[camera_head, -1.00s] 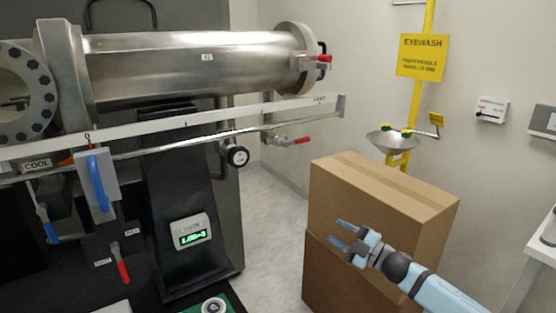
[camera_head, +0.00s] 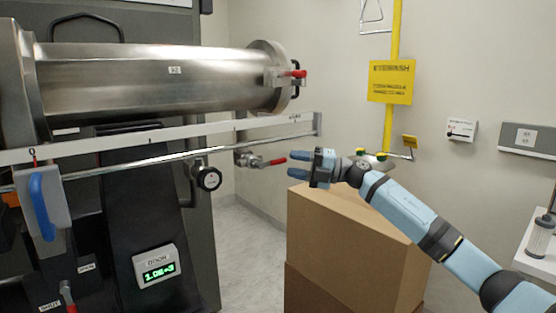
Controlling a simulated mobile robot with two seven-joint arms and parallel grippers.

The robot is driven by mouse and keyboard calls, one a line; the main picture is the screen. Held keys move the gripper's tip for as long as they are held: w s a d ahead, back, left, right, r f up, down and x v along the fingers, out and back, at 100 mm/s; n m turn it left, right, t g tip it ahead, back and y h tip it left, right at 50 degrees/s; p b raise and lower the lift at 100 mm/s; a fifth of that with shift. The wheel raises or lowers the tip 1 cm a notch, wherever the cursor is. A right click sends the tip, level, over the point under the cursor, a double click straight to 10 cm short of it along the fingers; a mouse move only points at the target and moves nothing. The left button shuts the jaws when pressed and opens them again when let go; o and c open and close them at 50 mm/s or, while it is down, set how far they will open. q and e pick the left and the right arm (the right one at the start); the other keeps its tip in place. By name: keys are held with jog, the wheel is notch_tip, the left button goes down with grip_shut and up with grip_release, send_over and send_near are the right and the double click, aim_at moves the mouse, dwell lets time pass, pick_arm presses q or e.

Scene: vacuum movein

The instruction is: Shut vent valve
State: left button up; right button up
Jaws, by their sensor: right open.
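A small valve with a red handle (camera_head: 272,162) sits on a pipe behind the end of the rail. The handle points to the right, roughly level. No label naming it as the vent valve is readable. My right gripper (camera_head: 298,165) is open and empty, its blue fingers pointing left just right of the red handle's tip. I cannot tell whether they touch it. Another red lever (camera_head: 68,297) shows at the bottom left, by small labels that seem to read OPEN and SHUT; it is partly cut off. My left gripper is not in view.
A steel cylinder (camera_head: 160,78) and a white rail (camera_head: 150,140) run above and left. A cardboard box (camera_head: 345,245) stands below my right arm. A yellow eyewash sign (camera_head: 391,81) hangs behind.

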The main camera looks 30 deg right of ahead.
aim_at(283, 162)
jog(key=x, duration=0.5)
jog(key=shift+d, duration=0.1)
grip_shut()
